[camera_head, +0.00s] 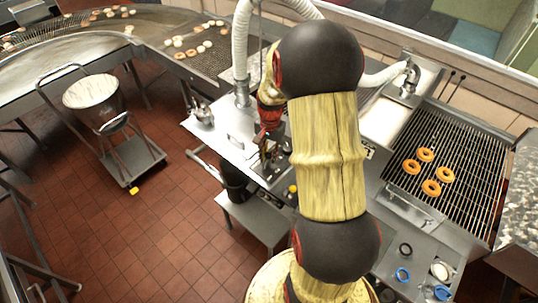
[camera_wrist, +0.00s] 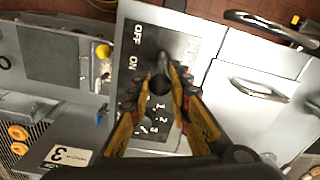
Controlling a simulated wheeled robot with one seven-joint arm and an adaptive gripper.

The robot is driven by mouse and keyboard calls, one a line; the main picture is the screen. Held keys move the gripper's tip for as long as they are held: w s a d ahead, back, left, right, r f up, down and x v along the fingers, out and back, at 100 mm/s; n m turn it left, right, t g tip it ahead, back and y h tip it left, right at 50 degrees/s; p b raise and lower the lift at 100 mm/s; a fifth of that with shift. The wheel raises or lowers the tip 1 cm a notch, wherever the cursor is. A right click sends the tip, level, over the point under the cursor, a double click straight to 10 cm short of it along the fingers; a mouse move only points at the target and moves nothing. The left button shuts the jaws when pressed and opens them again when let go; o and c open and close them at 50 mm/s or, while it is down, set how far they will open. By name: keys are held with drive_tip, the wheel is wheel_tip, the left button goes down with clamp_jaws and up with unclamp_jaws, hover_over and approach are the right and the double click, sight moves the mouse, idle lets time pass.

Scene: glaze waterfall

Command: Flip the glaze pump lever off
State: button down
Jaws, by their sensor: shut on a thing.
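The control panel (camera_wrist: 125,75) shows in the wrist view with OFF and ON printed at its upper left. A dark, round-ended lever (camera_wrist: 160,88) stands on it, right of the ON label. My gripper (camera_wrist: 159,80) has yellow and black fingers on either side of the lever and is shut on it. The fingers and the lever hide part of the panel, including the lever's base. In the head view my gripper (camera_head: 268,148) is down at the grey machine left of my arm; the lever cannot be made out there.
A yellow button (camera_wrist: 102,51) is left of the panel, and a metal handle (camera_wrist: 262,88) is to the right. Doughnuts (camera_head: 425,155) lie on a wire rack (camera_head: 465,165). A bucket cart (camera_head: 130,160) stands on the open tiled floor.

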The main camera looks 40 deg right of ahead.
drive_tip(key=shift+a+b, duration=0.15)
drive_tip(key=shift+b, duration=0.4)
drive_tip(key=h+b, duration=0.1)
drive_tip(key=b, duration=0.1)
drive_tip(key=shift+a+h+b, duration=0.35)
drive_tip(key=shift+a+h, duration=0.05)
drive_tip(key=a+h+b, duration=0.1)
drive_tip(key=h+b, duration=0.1)
drive_tip(key=b, duration=0.3)
drive_tip(key=h+b, duration=0.1)
drive_tip(key=b, duration=0.4)
drive_tip(key=a+h+b, duration=0.1)
drive_tip(key=b, duration=0.4)
drive_tip(key=a+h+b, duration=0.1)
drive_tip(key=h+b, duration=0.1)
drive_tip(key=b, duration=0.3)
drive_tip(key=shift+s+a+f+t, duration=0.1)
drive_tip(key=shift+a+f+t, duration=0.15)
drive_tip(key=shift+t, duration=0.15)
drive_tip(key=h+b, duration=0.1)
drive_tip(key=b, duration=0.3)
drive_tip(key=shift+a+h, duration=0.3)
drive_tip(key=shift+a, duration=0.05)
drive_tip(key=shift+s+a+r+h+b, duration=0.15)
drive_tip(key=shift+h+b, duration=0.15)
drive_tip(key=shift+b, duration=0.75)
drive_tip(key=c, duration=1.6)
unclamp_jaws()
